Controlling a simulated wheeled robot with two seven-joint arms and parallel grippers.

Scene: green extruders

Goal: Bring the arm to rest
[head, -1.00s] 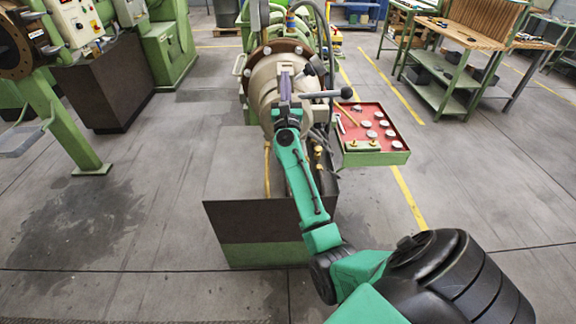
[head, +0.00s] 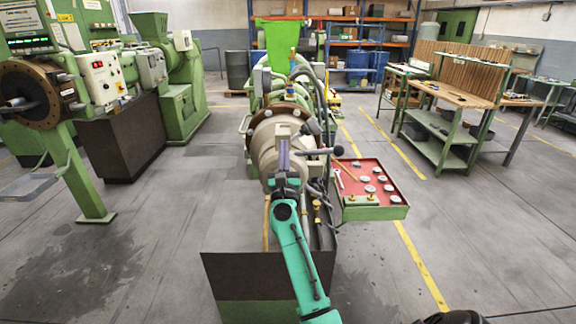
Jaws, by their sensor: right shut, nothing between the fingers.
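My right arm reaches up from the bottom of the head view. Its green forearm lies over the dark base of the middle extruder. My right gripper (head: 284,158) is at the front of the extruder's pale round head (head: 264,142), overlapping it in the picture. Its fingers are shut with nothing held between them. Whether it touches the head I cannot tell. My left gripper is out of view.
A red-lined tray (head: 343,206) with several round metal parts and a wrench is just right of the extruder. Another green extruder (head: 50,140) stands left. A wooden-topped workbench (head: 462,95) is at the right. Grey floor is free between them.

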